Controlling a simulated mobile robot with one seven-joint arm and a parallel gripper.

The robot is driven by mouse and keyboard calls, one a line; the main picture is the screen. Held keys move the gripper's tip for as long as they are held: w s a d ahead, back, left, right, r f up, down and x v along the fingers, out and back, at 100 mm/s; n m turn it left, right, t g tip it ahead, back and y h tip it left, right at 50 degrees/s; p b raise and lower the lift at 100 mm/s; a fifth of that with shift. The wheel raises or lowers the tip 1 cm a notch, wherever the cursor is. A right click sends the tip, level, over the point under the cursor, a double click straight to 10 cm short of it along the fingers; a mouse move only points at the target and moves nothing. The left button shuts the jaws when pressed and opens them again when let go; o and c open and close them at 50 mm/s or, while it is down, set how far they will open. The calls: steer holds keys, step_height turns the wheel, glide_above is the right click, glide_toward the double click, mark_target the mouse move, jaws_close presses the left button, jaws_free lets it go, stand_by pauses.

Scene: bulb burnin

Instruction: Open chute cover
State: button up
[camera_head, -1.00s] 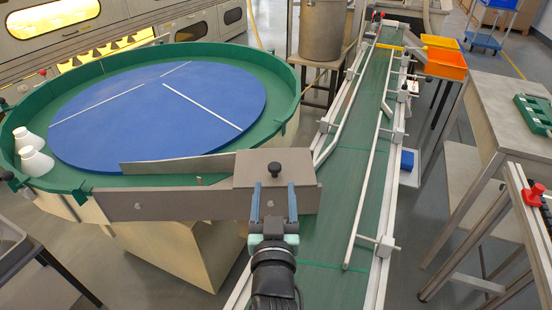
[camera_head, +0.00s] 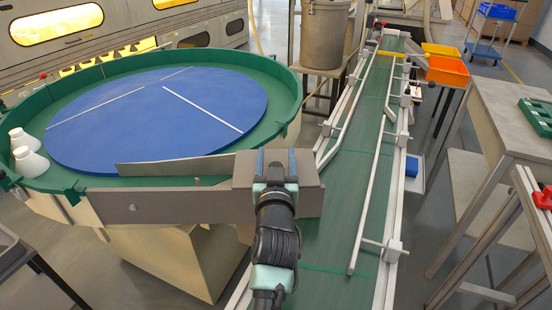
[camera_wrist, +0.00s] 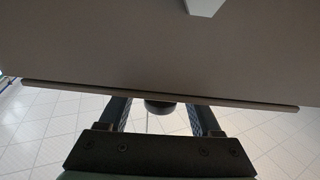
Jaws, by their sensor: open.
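The chute cover (camera_head: 243,172) is a flat grey-brown plate over the chute (camera_head: 150,202) between the turntable and the conveyor. It lies closed and flat. My gripper (camera_head: 277,160) is over the cover, its two fingers spread apart. In the head view my gripper hides the cover's black knob. In the wrist view the plate (camera_wrist: 130,50) fills the upper part. A dark rounded piece, probably the knob (camera_wrist: 158,105), shows at the plate's lower edge between my open fingers (camera_wrist: 160,115). Whether the fingers touch it I cannot tell.
The blue turntable (camera_head: 150,120) has a green rim, with two white bulb-like pieces (camera_head: 28,155) at its left. The green conveyor (camera_head: 345,200) with guide rails runs away on the right. Orange bins (camera_head: 447,70) stand at its far end. A grey table (camera_head: 505,115) stands right.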

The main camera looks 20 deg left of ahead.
jaws_close()
stand_by(1.4)
